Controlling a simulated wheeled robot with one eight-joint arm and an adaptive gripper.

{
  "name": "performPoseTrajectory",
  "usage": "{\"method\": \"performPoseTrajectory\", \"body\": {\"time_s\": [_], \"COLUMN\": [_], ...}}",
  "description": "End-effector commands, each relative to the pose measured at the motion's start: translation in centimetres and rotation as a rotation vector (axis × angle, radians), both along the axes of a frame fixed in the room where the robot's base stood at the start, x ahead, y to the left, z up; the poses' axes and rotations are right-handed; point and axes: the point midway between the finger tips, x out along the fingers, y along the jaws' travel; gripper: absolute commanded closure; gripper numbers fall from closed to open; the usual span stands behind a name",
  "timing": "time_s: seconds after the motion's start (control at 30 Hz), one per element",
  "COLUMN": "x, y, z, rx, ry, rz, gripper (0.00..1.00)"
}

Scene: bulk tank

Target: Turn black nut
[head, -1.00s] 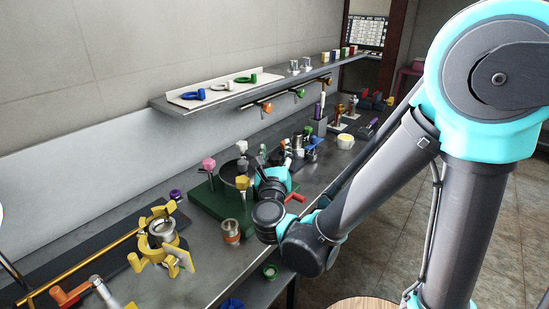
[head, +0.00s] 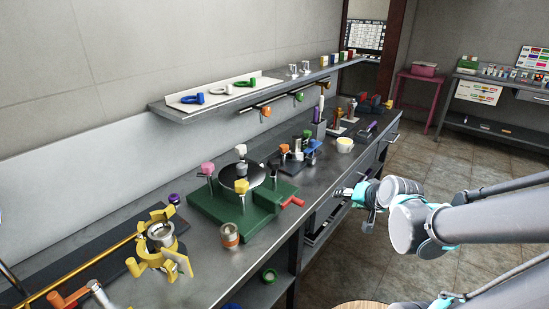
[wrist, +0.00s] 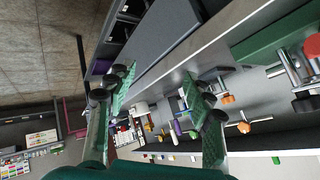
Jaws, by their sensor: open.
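A green block (head: 215,218) on the bench carries a round black lid (head: 262,172) with a pink knob (head: 208,168), a white knob (head: 241,149) and a yellow knob (head: 241,186) around it. A red handle (head: 292,202) sticks out of its right side. I cannot make out for sure which part is the black nut. My gripper (head: 345,191) is to the right of the block, off the bench's front edge, touching nothing. In the wrist view my gripper (wrist: 158,92) has its green-padded fingers spread and empty. The green block (wrist: 275,36) shows there at the upper right.
A yellow clamp-like fixture (head: 163,240) and a copper-and-steel cylinder (head: 229,236) stand left of and in front of the block. A dark fixture with small coloured parts (head: 292,160) stands behind it. A shelf (head: 215,106) runs along the wall above. The floor at right is open.

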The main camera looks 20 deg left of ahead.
Motion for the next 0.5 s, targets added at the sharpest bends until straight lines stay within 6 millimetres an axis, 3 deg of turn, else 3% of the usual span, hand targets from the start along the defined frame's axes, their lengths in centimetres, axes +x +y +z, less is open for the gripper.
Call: {"method": "performPoseTrajectory", "body": {"time_s": [0.1,0.23,0.37,0.5], "x": [-0.9,-1.3,-0.5,1.3], "y": [-3.4,-5.7,-5.7,-3.4], "z": [-1.5,-1.4,0.5,4.1], "rx": [-0.193,-0.387,-0.536,-0.658], "ry": [0.079,0.168,0.226,0.25], "rz": [0.072,0.211,0.39,0.615], "gripper": [0.48,0.48,0.48,0.48]}}
